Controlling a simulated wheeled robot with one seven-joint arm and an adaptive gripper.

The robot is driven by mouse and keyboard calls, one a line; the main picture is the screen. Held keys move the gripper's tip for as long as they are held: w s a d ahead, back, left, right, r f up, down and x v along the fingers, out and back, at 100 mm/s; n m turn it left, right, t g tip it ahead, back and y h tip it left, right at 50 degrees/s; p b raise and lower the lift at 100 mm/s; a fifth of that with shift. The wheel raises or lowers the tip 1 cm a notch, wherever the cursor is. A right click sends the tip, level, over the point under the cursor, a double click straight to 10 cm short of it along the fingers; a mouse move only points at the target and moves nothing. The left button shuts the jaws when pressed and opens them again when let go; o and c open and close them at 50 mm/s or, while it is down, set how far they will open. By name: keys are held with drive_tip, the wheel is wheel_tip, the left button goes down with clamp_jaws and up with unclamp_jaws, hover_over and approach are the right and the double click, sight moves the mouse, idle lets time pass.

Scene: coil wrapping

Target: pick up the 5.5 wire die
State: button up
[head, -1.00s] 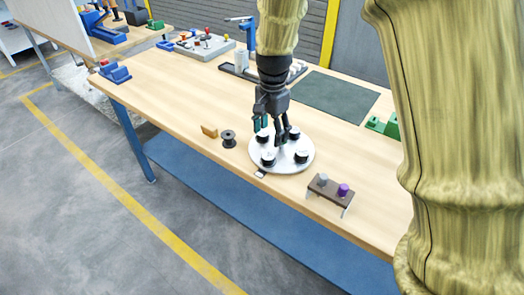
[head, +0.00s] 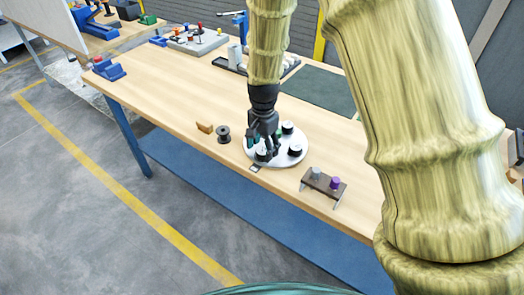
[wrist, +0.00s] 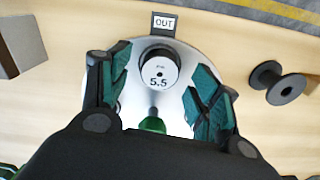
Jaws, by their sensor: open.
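The 5.5 wire die (wrist: 158,70) is a round white-topped piece marked "5.5" on the round silver plate (wrist: 180,115). In the wrist view it sits between and a little ahead of my open fingers (wrist: 160,95), apart from both. In the head view my gripper (head: 263,145) is low over the front left part of the plate (head: 294,158). The die there (head: 262,156) is partly hidden by my fingers.
A small "OUT" label (wrist: 164,23) lies by the plate's rim. A dark spool (head: 223,134) and a tan block (head: 205,127) stand left of the plate.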

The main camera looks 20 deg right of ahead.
drive_tip(key=shift+f, duration=0.7)
drive_tip(key=c, duration=1.3)
drive_tip(key=shift+r, duration=0.1)
drive_tip(key=shift+c, duration=0.2)
